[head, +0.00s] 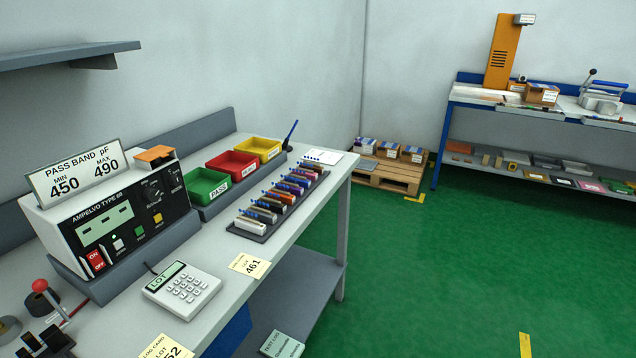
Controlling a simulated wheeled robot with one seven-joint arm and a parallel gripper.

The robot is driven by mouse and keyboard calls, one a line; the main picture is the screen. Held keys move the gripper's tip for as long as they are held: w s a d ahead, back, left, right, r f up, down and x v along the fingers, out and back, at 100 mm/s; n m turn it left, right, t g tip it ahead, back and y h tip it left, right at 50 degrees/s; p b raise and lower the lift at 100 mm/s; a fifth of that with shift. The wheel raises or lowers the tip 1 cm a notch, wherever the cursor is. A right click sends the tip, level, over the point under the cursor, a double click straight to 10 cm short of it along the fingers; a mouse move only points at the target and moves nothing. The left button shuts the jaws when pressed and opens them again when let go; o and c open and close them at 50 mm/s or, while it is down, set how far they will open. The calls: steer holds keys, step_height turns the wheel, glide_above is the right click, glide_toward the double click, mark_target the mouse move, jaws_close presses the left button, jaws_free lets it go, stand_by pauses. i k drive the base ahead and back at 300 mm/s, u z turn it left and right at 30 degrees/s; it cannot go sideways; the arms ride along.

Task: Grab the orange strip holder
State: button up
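A dark rack (240,231) on the grey bench holds a row of several small strip holders of different colours, each with a blue piece at its left end. One that looks orange (284,198) sits near the middle of the row, between darker and purple neighbours that partly cover it. The holders are small here, so its exact shade and edges are hard to tell. My gripper is not in view.
Green (207,187), red (231,166) and yellow (259,149) bins stand behind the rack. A tester (110,215), a keypad (181,290) and a yellow lot card (250,265) share the bench (215,288). Green floor right of the bench is open, up to a pallet (390,175) and second bench (470,98).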

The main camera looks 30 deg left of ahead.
mark_target(285, 197)
steer(key=u, duration=0.35)
steer(key=i, duration=1.15)
steer(key=u, duration=0.55)
